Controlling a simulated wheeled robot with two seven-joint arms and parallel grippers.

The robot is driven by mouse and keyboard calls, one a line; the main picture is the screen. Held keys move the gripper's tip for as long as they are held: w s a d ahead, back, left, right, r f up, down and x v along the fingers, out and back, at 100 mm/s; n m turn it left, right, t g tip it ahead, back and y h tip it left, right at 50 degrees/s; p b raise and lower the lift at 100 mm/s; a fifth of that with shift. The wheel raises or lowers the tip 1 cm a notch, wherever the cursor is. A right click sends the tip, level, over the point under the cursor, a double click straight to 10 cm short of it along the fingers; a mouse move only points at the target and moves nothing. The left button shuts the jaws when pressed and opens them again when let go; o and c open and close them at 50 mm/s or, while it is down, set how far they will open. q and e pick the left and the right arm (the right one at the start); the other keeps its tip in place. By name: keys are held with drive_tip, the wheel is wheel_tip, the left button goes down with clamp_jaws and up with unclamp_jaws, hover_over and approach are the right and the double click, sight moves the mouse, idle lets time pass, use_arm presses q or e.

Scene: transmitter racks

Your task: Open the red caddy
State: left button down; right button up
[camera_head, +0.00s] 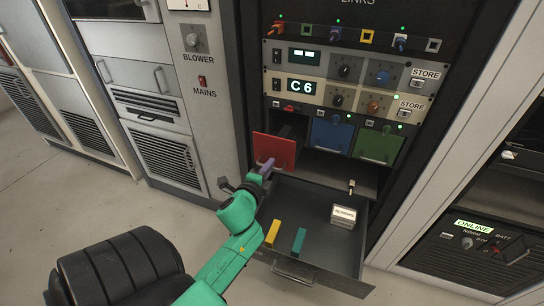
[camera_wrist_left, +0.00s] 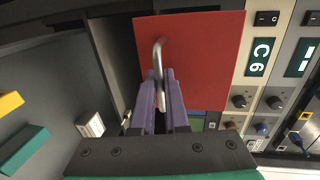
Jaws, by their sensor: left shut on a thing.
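The red caddy (camera_head: 280,150) is a red front panel at the left of a row of caddies in the rack. Its panel stands out in front of the blue caddy, with a dark gap behind its edge. In the left wrist view, the red panel (camera_wrist_left: 205,60) fills the upper middle and carries a metal bar handle (camera_wrist_left: 158,48). My left gripper (camera_head: 263,168) reaches the lower part of the panel; its purple fingers (camera_wrist_left: 158,78) are shut on the handle. The inside of the caddy is mostly hidden. My right gripper is not in view.
A blue caddy (camera_head: 331,136) and a green caddy (camera_head: 378,146) sit to the right. Below is an open drawer (camera_head: 320,250) with a yellow block (camera_head: 272,233), a teal block (camera_head: 299,240) and a small labelled box (camera_head: 343,217). Open floor lies left.

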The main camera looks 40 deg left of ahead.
use_arm(q)
drive_tip(key=shift+s, duration=0.15)
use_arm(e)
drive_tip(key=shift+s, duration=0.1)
use_arm(q)
drive_tip(key=c, duration=1.2)
unclamp_jaws()
drive_tip(key=v, duration=1.1)
drive_tip(key=shift+s+d+r, duration=0.15)
drive_tip(key=shift+s+d, duration=0.05)
drive_tip(key=shift+s, duration=0.15)
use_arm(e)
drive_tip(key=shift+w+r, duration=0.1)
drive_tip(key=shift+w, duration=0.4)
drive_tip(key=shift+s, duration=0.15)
